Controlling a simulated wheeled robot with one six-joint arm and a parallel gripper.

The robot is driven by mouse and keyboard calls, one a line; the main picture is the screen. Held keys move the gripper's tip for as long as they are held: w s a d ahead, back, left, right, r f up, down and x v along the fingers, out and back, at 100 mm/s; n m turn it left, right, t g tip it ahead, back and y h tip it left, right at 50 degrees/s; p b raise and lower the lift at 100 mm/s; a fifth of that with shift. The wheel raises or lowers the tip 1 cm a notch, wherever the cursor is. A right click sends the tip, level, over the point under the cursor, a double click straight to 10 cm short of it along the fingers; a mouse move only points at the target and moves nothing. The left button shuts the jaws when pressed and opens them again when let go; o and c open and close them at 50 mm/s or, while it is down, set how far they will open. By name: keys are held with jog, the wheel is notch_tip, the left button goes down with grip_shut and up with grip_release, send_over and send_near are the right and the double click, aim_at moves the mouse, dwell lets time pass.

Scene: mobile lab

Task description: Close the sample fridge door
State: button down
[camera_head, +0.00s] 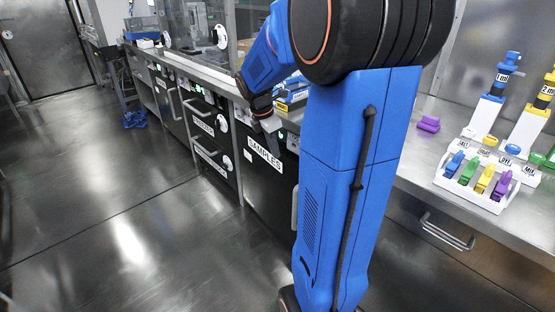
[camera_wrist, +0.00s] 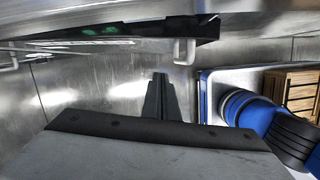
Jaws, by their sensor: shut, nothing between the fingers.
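The sample fridge has a dark door (camera_head: 262,188) with a white SAMPLES label (camera_head: 265,154), below the counter left of my arm in the head view. The door looks roughly in line with the neighbouring fronts; I cannot tell whether it is fully closed. A pale handle (camera_head: 294,207) shows at its right side, partly behind my arm. My gripper (camera_head: 269,127) is shut and empty, at the upper part of the door near the label. Contact cannot be told. In the wrist view my shut fingers (camera_wrist: 160,85) point over bare metal, with a dark panel edge (camera_wrist: 110,32) above.
More dark labelled fronts (camera_head: 210,130) with handles stand to the left. The floor (camera_head: 120,220) in front is clear. A wooden crate (camera_wrist: 292,90) shows in the wrist view.

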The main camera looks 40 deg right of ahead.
jog(key=s+a+f+m+t+h, duration=0.15)
jog(key=s+a+m, duration=0.3)
jog(key=m, duration=1.15)
jog(key=s+a+f+m+g, duration=0.15)
jog(key=s+a+m, duration=0.3)
jog(key=m, duration=1.15)
jog(key=d+f+t, duration=0.1)
jog(key=d+f, duration=0.7)
jog(key=f, duration=0.2)
jog(key=shift+w, duration=0.35)
